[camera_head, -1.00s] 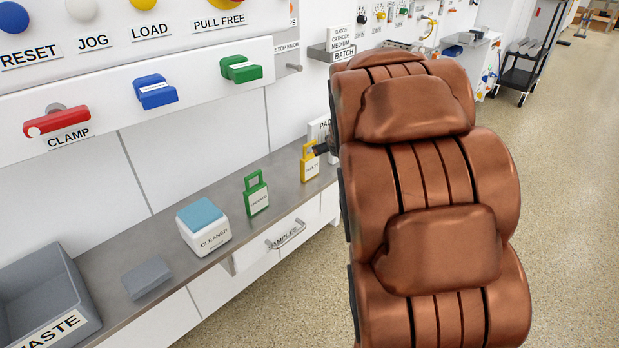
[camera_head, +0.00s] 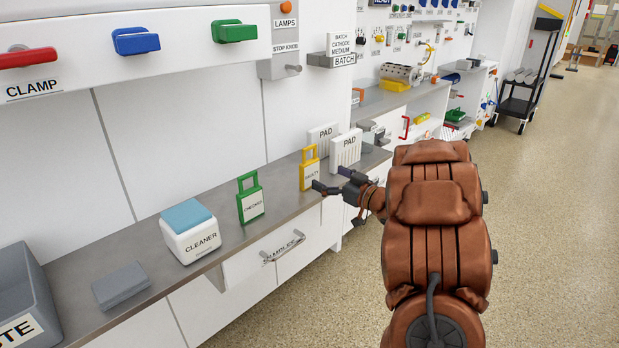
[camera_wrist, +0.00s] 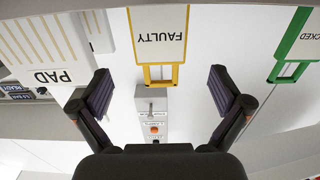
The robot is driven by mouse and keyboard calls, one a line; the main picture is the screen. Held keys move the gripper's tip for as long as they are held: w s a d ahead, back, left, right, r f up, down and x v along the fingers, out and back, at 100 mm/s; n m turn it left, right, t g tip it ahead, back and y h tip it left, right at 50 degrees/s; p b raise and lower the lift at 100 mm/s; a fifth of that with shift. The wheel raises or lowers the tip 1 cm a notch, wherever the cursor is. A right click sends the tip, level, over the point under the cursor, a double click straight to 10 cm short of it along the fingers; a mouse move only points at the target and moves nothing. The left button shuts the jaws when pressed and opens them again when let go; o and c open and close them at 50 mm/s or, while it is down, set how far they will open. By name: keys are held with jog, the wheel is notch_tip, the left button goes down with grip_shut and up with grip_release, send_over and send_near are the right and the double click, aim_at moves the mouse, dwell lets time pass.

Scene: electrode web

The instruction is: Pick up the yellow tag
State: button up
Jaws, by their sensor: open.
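The yellow tag (camera_head: 310,170), labelled FAULTY, stands upright on the grey counter, between the green tag and the white pads. My gripper (camera_head: 334,182) is open beside it, at the counter's front edge. In the wrist view the yellow tag (camera_wrist: 158,40) appears upside down, ahead of and between the spread fingers of my gripper (camera_wrist: 158,92). No contact between fingers and tag is visible there.
The green tag (camera_head: 250,198) stands to the left, then the CLEANER block (camera_head: 190,232). White PAD blocks (camera_head: 346,150) stand close on the right. The counter (camera_head: 140,235) has bare room between these items. A drawer handle (camera_head: 283,246) sticks out below.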

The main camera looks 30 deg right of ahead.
aim_at(312, 170)
jog(key=b+x, duration=0.1)
jog(key=x, duration=0.5)
jog(key=shift+w+a+f, duration=0.1)
jog(key=shift+w+f, duration=0.1)
jog(key=shift+w+r, duration=0.1)
jog(key=shift+w, duration=0.45)
jog(key=shift+c, duration=0.2)
jog(key=shift+a, duration=0.1)
jog(key=c, duration=1.2)
jog(key=shift+r, duration=0.1)
jog(key=shift+c, duration=0.2)
